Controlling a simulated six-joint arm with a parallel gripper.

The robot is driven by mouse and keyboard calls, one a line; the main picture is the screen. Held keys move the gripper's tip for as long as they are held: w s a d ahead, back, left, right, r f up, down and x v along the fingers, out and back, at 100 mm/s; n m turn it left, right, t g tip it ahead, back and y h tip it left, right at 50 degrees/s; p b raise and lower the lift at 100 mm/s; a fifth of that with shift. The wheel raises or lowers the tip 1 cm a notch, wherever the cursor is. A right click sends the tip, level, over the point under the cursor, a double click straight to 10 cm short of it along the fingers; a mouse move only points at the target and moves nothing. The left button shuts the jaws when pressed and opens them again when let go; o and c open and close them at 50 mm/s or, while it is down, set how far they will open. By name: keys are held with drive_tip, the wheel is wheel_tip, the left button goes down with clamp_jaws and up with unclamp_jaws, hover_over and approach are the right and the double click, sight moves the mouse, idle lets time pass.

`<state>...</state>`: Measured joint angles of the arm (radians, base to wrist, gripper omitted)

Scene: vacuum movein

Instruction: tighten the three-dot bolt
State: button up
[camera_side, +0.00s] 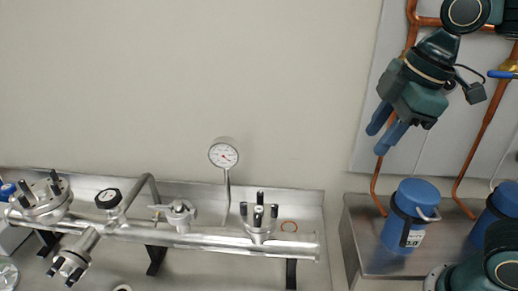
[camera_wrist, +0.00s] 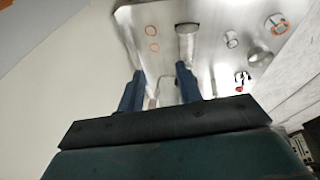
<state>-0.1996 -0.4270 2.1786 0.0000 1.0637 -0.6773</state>
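My gripper (camera_side: 377,142) hangs at the upper right of the side view, high above the steel bench and well apart from the pipework. Its two blue fingers are apart with nothing between them, as the wrist view (camera_wrist: 160,70) also shows. A flange with upright dark bolts (camera_side: 260,222) stands at the right end of the steel pipe. Another bolted flange (camera_side: 42,197) is at the left end, and a tilted one (camera_side: 72,262) is below it. Dot marks are too small to make out, so I cannot tell which is the three-dot bolt.
A pressure gauge (camera_side: 223,155) rises on a thin stem behind the pipe (camera_side: 200,238). An orange ring (camera_side: 288,226) lies right of the right flange. A blue canister (camera_side: 408,215) stands on the steel stand at right, near copper pipes (camera_side: 487,120). Space above the bench is clear.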

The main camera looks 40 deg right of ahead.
drive_tip(key=w+a+r+n+g, duration=0.1)
drive_tip(key=w+a+n+g, duration=0.1)
drive_tip(key=w+a+n, duration=0.65)
drive_tip(key=n+g, duration=0.2)
drive_tip(key=n, duration=1)
hover_over(257, 216)
drive_tip(key=shift+f+m+h, duration=0.25)
drive_tip(key=shift+f+h, duration=0.15)
drive_tip(key=shift+f, duration=0.3)
drive_tip(key=shift+f, duration=0.15)
wheel_tip(257, 216, down, 14)
drive_tip(key=shift+r, duration=0.2)
clamp_jaws()
